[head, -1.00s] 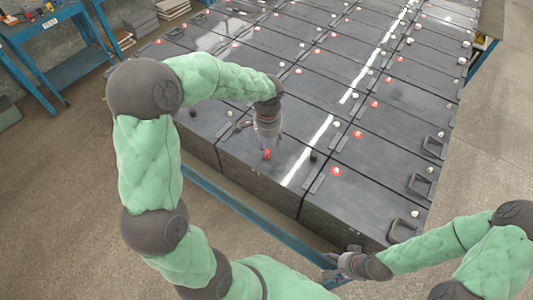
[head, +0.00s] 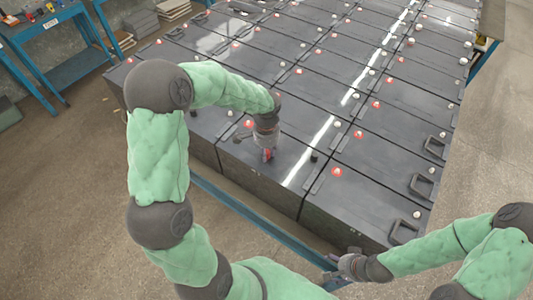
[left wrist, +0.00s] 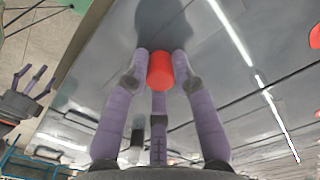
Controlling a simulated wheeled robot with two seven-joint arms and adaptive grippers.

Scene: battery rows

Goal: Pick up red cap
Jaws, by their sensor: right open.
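The red cap (head: 268,154) is a small red cylinder at the near edge of the battery rows in the head view. In the left wrist view the red cap (left wrist: 160,70) sits between my left gripper's (left wrist: 160,62) purple fingers, which press close on both its sides. In the head view my left gripper (head: 267,152) points down over the near battery top, its fingers around the cap. I cannot tell whether the cap touches the battery top. My right gripper (head: 338,268) is open and empty, low in front of the batteries; it also shows in the left wrist view (left wrist: 32,78).
Dark battery blocks (head: 350,200) with handles and red and white terminal caps fill the table. A black terminal (head: 314,156) stands right of my left gripper. Another red cap (left wrist: 315,38) shows in the left wrist view. A blue workbench (head: 65,65) stands far left.

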